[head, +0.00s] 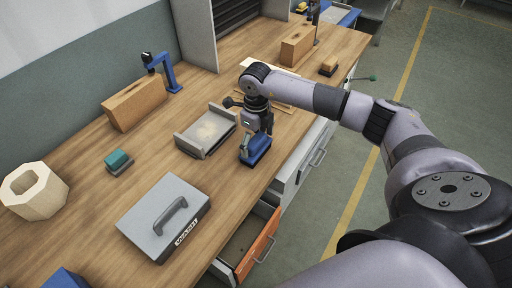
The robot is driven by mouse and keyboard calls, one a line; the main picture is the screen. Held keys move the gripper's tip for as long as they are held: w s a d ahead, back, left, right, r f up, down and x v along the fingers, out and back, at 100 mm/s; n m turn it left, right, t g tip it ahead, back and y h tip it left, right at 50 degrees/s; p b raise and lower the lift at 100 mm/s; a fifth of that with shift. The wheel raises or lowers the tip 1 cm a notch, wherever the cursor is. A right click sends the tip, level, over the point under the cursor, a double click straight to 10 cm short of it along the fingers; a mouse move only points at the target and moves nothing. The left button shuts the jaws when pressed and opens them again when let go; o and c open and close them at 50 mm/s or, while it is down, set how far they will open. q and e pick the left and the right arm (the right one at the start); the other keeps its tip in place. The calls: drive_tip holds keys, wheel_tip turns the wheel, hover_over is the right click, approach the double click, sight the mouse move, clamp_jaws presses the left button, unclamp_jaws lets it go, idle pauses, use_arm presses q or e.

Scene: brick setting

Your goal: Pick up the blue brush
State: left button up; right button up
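The blue brush (257,152) is on the wooden workbench, near its front edge and to the right of a grey tray. My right gripper (257,136) points down directly over the brush, its fingertips at or very near the brush's top. The fingers partly cover the brush, and I cannot tell whether they are closed on it or whether it touches the bench. My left gripper is not in view.
On the workbench (88,186) stand a grey tray (190,143), a grey toolbox (150,222), a teal-topped block (118,160), a blue clamp (167,76) and wooden blocks (136,103). An orange-fronted drawer (258,245) hangs open below the front edge.

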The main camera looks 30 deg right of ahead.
sight(256, 139)
drive_tip(key=c, duration=1.1)
wheel_tip(256, 139, up, 20)
drive_tip(key=b, duration=0.3)
